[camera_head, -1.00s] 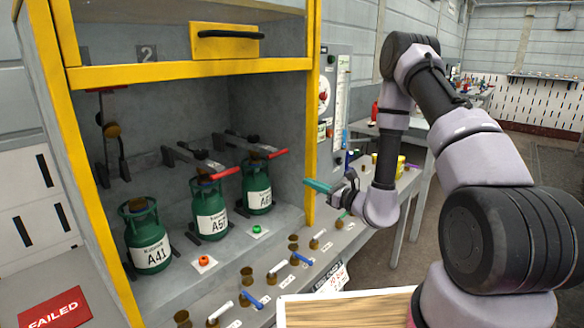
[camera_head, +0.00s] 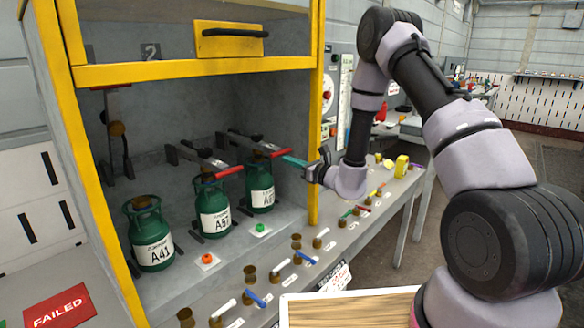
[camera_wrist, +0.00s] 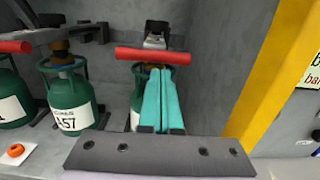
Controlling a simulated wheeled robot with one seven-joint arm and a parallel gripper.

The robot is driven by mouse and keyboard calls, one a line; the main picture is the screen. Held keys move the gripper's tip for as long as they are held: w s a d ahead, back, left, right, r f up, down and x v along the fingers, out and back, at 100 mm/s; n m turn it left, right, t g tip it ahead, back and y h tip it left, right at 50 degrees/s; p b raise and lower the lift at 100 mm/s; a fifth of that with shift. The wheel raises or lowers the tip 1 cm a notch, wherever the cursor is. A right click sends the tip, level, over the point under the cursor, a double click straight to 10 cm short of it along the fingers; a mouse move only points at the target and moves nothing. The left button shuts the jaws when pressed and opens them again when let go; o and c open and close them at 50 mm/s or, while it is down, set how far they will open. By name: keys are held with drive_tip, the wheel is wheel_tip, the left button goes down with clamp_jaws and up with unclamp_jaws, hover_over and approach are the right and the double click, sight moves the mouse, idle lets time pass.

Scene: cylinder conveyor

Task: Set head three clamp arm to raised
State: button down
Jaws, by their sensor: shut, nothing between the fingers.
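In the wrist view the red handle (camera_wrist: 135,53) runs crosswise just beyond my fingertips. My gripper (camera_head: 284,158), with teal fingers, is shut and empty, its tips at the handle's right part. In the wrist view the gripper (camera_wrist: 160,70) has its fingers together just under the handle; I cannot tell if they touch it. The fingers hide much of the right cylinder there.
The middle clamp's red handle (camera_head: 216,174) is also lowered, over cylinder A57 (camera_head: 213,208). The left clamp arm (camera_head: 114,130) stands upright behind cylinder A41 (camera_head: 149,240). The yellow cabinet post (camera_head: 316,130) stands close beside my gripper. Valves line the front ledge (camera_head: 215,285).

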idle(0.3)
drive_tip(key=w+a+r, duration=0.2)
drive_tip(key=r, duration=0.6)
drive_tip(key=w+a+r, duration=0.2)
drive_tip(key=r, duration=0.6)
drive_tip(key=w+a+r, duration=0.2)
drive_tip(key=r, duration=0.6)
drive_tip(key=shift+r, duration=0.1)
drive_tip(key=v, duration=1)
drive_tip(key=shift+s+d, duration=0.25)
drive_tip(key=shift+d, duration=0.1)
